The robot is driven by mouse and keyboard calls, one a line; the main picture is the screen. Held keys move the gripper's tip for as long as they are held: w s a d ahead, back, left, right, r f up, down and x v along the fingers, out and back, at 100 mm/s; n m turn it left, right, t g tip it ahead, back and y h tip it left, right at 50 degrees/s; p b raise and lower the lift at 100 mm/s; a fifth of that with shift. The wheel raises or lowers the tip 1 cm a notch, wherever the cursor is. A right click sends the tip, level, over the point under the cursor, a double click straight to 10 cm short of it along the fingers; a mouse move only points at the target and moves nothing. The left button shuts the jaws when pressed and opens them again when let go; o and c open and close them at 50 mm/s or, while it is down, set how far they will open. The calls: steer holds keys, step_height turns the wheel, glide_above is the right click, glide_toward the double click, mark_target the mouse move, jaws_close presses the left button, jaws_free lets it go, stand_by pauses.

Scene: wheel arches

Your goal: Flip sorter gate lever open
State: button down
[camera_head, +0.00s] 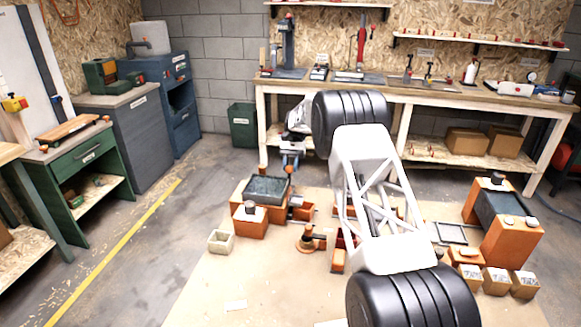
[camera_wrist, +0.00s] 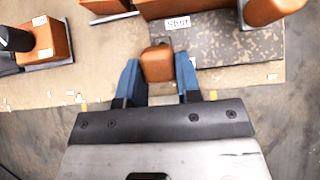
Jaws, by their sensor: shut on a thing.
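In the wrist view, my gripper (camera_wrist: 158,68) has its two blue fingers closed on the sides of an orange-brown block, which looks like the lever's handle (camera_wrist: 157,62). A white label reading "Shut" (camera_wrist: 177,23) lies just beyond it, on a speckled grey plate (camera_wrist: 228,50). In the head view, my gripper (camera_head: 289,165) points down behind an orange unit with a dark tray top (camera_head: 266,188). A small orange piece (camera_head: 288,172) shows at its fingertips. The lever's shaft and pivot are hidden in both views.
Orange blocks (camera_wrist: 262,12) stand close to my gripper in the wrist view, with another orange post (camera_wrist: 45,42) at the left. In the head view, my large white arm link crosses the middle. A round orange piece (camera_head: 308,240) and a pale open box (camera_head: 221,241) stand on the floor board.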

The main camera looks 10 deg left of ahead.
steer(key=c, duration=0.8)
jaws_free()
steer(key=v, duration=0.7)
steer(key=shift+w+r, duration=0.3)
steer(key=shift+w, duration=0.05)
steer(key=shift+d+r, duration=0.1)
steer(key=shift+r, duration=0.05)
